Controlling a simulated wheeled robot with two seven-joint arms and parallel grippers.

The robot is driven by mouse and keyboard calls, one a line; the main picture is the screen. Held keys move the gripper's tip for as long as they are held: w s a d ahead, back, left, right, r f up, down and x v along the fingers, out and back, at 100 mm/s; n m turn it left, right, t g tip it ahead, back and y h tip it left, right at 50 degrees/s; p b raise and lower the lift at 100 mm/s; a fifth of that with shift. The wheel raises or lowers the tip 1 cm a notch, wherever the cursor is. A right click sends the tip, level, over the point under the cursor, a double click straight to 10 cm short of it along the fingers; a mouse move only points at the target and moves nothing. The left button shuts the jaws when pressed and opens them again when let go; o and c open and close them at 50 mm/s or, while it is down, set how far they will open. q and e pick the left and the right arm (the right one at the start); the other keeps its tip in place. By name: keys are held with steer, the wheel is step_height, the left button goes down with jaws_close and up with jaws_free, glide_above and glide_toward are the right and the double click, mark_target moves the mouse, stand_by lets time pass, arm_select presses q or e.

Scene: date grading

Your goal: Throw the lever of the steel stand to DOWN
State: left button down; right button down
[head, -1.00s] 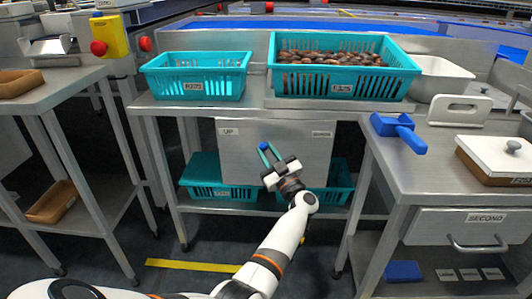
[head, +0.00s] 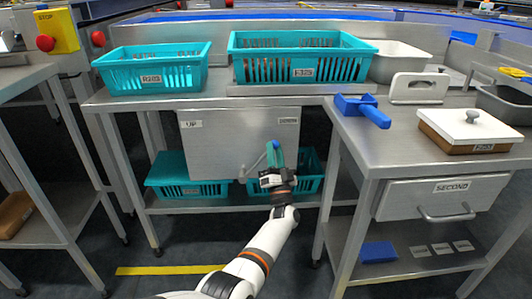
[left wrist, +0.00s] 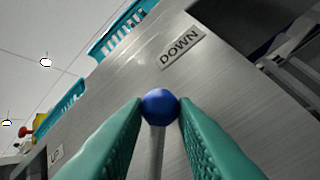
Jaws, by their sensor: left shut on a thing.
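The steel stand's front panel (head: 225,145) has an UP label (head: 191,124) at its left and a DOWN label at its right, which reads clearly in the left wrist view (left wrist: 181,47). The lever has a blue ball knob (left wrist: 160,106) on a thin metal rod (left wrist: 156,150). My left gripper (head: 275,158) is in front of the panel's right part, below the DOWN label. In the left wrist view its green fingers are shut on the knob, one on each side. The lever points toward the DOWN side. My right gripper is not in view.
Teal crates, one empty (head: 150,72) and one larger (head: 300,62), stand on top. More teal crates (head: 190,187) sit on the lower shelf. At right, a bench holds a blue scoop-like tool (head: 362,107) and a lidded box (head: 470,130).

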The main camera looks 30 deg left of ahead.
arm_select(q)
steer(key=shift+w+d+f+m+t+h+b, duration=0.1)
steer(key=shift+d+f+m+t+h, duration=0.15)
steer(key=shift+m+h, duration=0.25)
steer(key=shift+w+d+f+m+t+h+b, duration=0.1)
steer(key=shift+f+m+t+h+b, duration=0.2)
steer(key=shift+m, duration=0.35)
steer(key=shift+w+d+f+m+t+h+p, duration=0.15)
steer(key=shift+m+t+h, duration=0.2)
steer(key=shift+m+h, duration=0.2)
steer(key=c, duration=1.2)
jaws_free()
steer(key=shift+f, duration=0.1)
steer(key=shift+d, duration=0.1)
steer(key=p+v, duration=0.1)
steer(key=v, duration=1.1)
steer(key=shift+p, duration=0.35)
